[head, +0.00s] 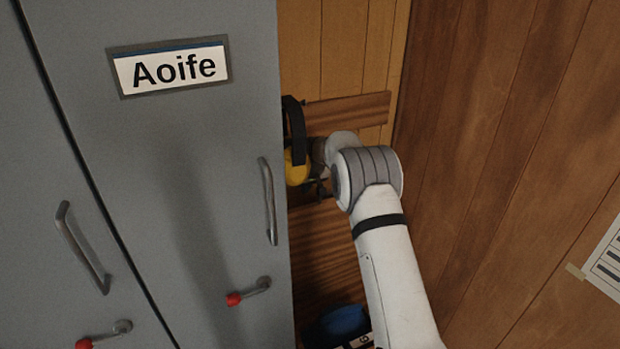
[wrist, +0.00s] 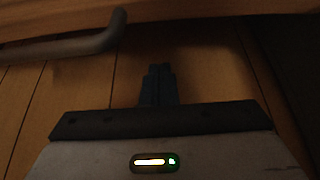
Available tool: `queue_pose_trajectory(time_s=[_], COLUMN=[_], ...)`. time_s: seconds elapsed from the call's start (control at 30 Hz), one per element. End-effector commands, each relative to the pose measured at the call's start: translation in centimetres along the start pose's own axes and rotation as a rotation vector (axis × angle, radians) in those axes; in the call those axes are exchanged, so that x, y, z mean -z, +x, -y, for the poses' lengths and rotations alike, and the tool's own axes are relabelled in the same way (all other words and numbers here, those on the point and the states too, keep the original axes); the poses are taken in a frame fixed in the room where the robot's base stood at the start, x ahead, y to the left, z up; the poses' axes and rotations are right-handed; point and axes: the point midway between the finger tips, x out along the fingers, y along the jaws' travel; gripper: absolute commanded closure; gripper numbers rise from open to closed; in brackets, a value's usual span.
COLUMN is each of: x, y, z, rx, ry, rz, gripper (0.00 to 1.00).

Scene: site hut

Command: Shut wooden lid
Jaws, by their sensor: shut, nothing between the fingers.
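A reddish-brown wooden panel (head: 326,245) shows in the head view in the gap between the grey locker and my arm. It may be the wooden lid, but my arm and the locker cover much of it, and I cannot tell how far open it stands. My gripper (wrist: 158,72) is shut and empty in the wrist view, its dark fingers together in front of plank boards. In the head view it is mostly hidden behind my wrist, and I cannot tell whether it touches the panel.
Grey lockers (head: 175,205) with handles fill the left. Black and yellow ear defenders (head: 296,150) hang by a wooden rail (head: 348,111). A blue object (head: 343,322) lies low beside my arm. A wooden wall (head: 500,150) closes the right. A grey bar (wrist: 75,47) crosses the wrist view's upper left.

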Motion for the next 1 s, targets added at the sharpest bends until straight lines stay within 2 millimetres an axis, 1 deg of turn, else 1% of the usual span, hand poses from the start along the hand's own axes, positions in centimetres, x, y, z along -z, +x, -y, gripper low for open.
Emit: queue_pose_trajectory(time_s=[0.07, 0.1, 0.2, 0.4, 0.5, 0.87, 0.9, 1.0], x=[-0.1, -0.3, -1.4, -3.1, -3.6, -3.8, -4.0, -4.0], y=[1.4, 0.9, 0.5, 0.0, -0.1, -0.2, -0.2, -0.2], z=[0.0, 0.0, 0.0, -0.1, -0.1, -0.1, -0.6, -0.4], rx=[0.001, 0.0, 0.0, -0.001, -0.001, -0.001, -0.002, -0.002], ry=[0.0, 0.001, 0.001, 0.002, 0.002, 0.002, 0.004, 0.004], rz=[0.002, -0.001, -0.001, 0.0, 0.0, 0.0, 0.0, -0.002], gripper=[1.0, 1.0, 1.0, 1.0, 1.0, 1.0, 1.0, 1.0])
